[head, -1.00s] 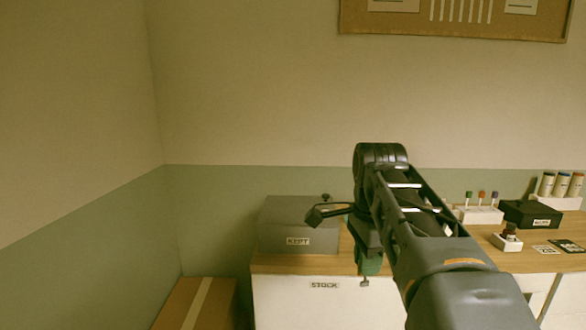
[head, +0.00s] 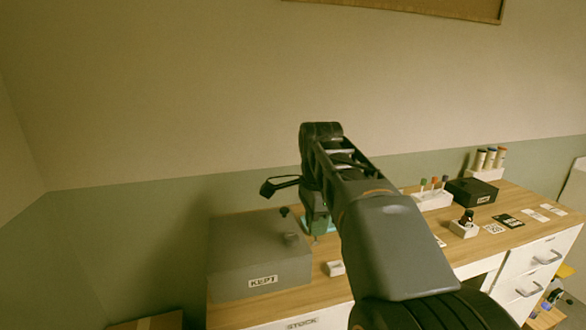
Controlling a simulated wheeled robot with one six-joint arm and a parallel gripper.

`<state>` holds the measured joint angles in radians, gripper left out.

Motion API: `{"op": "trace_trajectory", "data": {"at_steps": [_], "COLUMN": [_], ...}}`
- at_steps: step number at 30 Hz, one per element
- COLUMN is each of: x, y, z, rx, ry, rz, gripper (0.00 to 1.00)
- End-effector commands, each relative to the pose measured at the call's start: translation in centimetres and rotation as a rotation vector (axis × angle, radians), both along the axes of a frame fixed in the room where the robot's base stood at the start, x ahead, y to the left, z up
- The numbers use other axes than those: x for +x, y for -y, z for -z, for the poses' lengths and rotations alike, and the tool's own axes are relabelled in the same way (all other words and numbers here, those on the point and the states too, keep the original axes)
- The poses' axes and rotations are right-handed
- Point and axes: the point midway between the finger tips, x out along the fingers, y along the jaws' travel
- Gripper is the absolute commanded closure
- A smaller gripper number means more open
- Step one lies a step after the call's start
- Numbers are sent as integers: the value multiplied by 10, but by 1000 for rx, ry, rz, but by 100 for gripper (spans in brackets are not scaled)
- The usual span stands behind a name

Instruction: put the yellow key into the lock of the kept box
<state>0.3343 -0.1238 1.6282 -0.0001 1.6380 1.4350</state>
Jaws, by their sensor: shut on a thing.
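The kept box (head: 235,272) is a grey box with a "KEPT" label on its front, at the left end of the wooden worktop. Two small dark round fittings (head: 290,239) show at the right of its top; I cannot tell which is the lock. My gripper (head: 315,222) hangs down to the right of the box, partly hidden by my own arm, with greenish parts at its lower end. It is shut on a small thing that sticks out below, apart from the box. Its colour is too unclear to make out, and no yellow shows on it.
A small white block (head: 335,268) lies right of the box. Further right are a white rack (head: 433,201) with coloured-top sticks, a black box (head: 471,192), a dark bottle in a white holder (head: 464,230), and flat cards (head: 508,221). Bare wood (head: 476,245) shows in front of them.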

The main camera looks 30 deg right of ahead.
Motion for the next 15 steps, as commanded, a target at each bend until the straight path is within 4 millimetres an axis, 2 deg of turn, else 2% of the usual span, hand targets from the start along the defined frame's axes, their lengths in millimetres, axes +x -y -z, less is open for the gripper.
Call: {"op": "trace_trajectory", "data": {"at_steps": [1, 3, 9, 15], "x": [13, 29, 66, 86], "y": [-2, -4, -8, -12], "z": [-23, -29, -40, -41], "rx": [2, 2, 1, 0], "ry": [-5, -6, -3, -1], "rz": [-6, -8, -5, -1], "gripper": [100, 100, 100, 100]}}
